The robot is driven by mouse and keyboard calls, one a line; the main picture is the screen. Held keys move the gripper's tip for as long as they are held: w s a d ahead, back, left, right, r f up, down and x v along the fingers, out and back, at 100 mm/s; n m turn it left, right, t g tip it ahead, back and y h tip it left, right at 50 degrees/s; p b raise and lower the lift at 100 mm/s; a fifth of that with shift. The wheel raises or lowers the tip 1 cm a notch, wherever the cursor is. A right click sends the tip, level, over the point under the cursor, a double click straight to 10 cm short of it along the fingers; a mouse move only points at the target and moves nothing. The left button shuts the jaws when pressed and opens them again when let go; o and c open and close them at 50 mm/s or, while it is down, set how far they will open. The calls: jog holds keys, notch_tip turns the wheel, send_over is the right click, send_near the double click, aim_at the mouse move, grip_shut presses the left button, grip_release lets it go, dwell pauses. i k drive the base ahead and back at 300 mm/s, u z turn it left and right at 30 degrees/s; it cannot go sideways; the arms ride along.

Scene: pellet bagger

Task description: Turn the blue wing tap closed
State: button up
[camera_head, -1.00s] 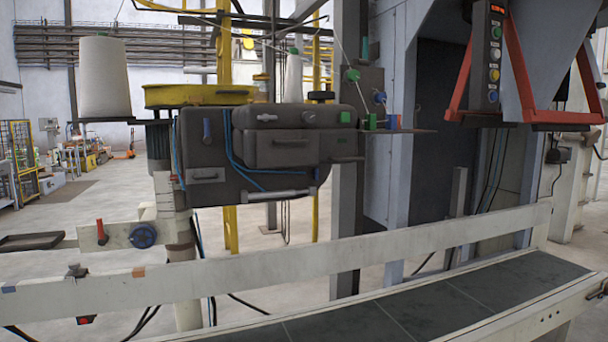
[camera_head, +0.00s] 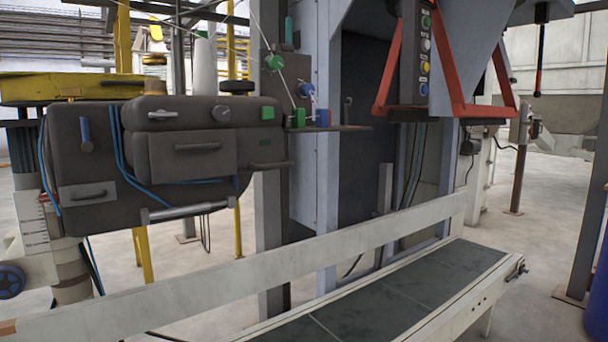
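No part clearly shows as a blue wing tap. Several blue parts are in the head view. A blue upright handle (camera_head: 86,135) is on the left of the dark sewing head (camera_head: 195,150). A small blue knob (camera_head: 306,90) is on the thread bracket to its right, near a green knob (camera_head: 274,62). A blue star-shaped handwheel (camera_head: 10,281) is at the lower left edge. I cannot tell which of these, if any, is the tap, or how it is turned. My gripper is not in view.
A pale guard rail (camera_head: 240,273) crosses in front of the machine. A red frame (camera_head: 447,70) with a button panel (camera_head: 425,50) hangs at upper right. A blue drum (camera_head: 598,295) stands at the right edge. Floor on the right is open.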

aim_at(234, 180)
jog(key=z, duration=0.05)
jog(key=i, duration=1.15)
jog(key=u, duration=0.9)
